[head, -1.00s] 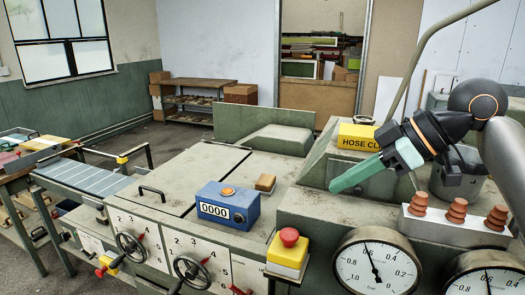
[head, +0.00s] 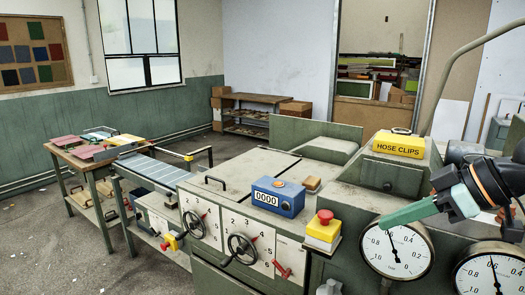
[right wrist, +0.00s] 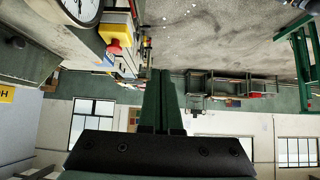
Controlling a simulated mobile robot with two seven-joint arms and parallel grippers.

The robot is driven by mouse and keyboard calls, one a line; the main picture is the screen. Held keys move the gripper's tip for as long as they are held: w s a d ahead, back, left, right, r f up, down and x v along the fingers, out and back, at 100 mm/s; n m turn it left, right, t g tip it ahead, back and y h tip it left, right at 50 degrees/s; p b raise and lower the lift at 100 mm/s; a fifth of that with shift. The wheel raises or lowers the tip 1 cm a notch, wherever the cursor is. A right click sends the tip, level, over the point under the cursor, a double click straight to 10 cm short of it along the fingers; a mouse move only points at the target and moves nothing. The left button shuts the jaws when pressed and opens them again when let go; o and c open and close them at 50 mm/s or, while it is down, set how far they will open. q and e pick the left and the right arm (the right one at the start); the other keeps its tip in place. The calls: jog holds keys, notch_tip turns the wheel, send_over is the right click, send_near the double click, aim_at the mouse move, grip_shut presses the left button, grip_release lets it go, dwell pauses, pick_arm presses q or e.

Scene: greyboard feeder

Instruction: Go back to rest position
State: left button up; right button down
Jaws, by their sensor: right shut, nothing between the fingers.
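My right gripper (head: 388,221) comes in from the right side of the head view. Its green fingers are shut with nothing between them. They point left and stand in front of the machine, just above the left pressure gauge (head: 397,250). In the right wrist view the gripper (right wrist: 160,75) shows its two fingers together, pointing at the floor and the wall. My left gripper is in neither view.
The grey-green feeder machine carries a yellow hose clips box (head: 399,145), a blue counter (head: 278,196) and a red stop button on a yellow box (head: 323,231). A second gauge (head: 488,271) is at lower right. Open floor (head: 60,245) lies at left.

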jog(key=w+a+f+m+t, duration=0.1)
jog(key=w+a+f+m, duration=0.15)
jog(key=f, duration=0.85)
jog(key=w+a+f+m+t, duration=0.1)
jog(key=w+a+f+m, duration=0.2)
jog(key=f, duration=0.8)
jog(key=s+f+m+t+h, duration=0.1)
jog(key=s+f, duration=0.2)
jog(key=f, duration=0.5)
jog(key=s+f+h, duration=0.1)
jog(key=s+f, duration=0.2)
jog(key=f, duration=0.4)
jog(key=s+f+m+h, duration=0.1)
jog(key=s+f, duration=0.5)
jog(key=s, duration=0.2)
jog(key=s+f+m+h, duration=0.1)
jog(key=s+f+h, duration=0.1)
jog(key=s+f, duration=0.4)
jog(key=s, duration=0.3)
jog(key=shift+d+t, duration=0.2)
jog(key=shift+t, duration=0.2)
jog(key=shift+s, duration=0.1)
